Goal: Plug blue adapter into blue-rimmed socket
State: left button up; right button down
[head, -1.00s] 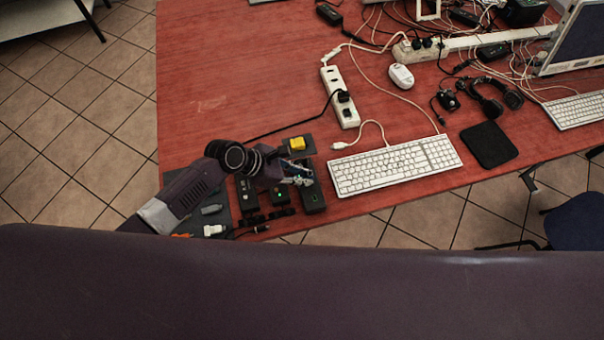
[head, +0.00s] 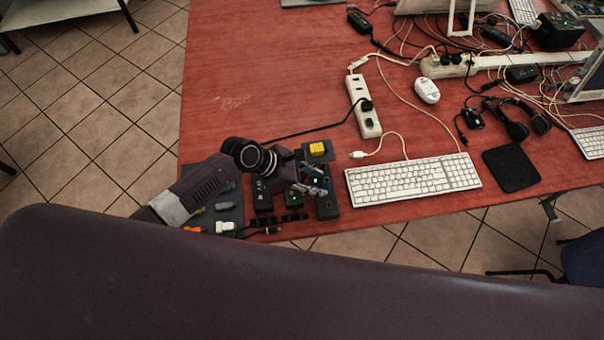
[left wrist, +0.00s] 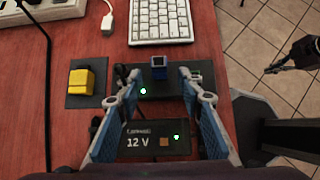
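My left gripper (head: 313,181) is over the black boxes at the table's front edge. In the left wrist view its blue-padded fingers (left wrist: 159,80) are spread apart with nothing between the tips. A black box marked 12 V (left wrist: 155,151) lies below the fingers. A dark arm end, apparently my right gripper (left wrist: 303,54), shows at the right; its fingers are unclear.
A yellow block (head: 318,149) sits on a dark pad left of the boxes in the wrist view. A white keyboard (head: 412,180) lies close to the boxes' right in the head view. A power strip (head: 363,105) and cables lie farther back.

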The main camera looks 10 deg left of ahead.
pick_arm(q)
jog(key=v, duration=1.1)
jog(key=shift+f, duration=0.15)
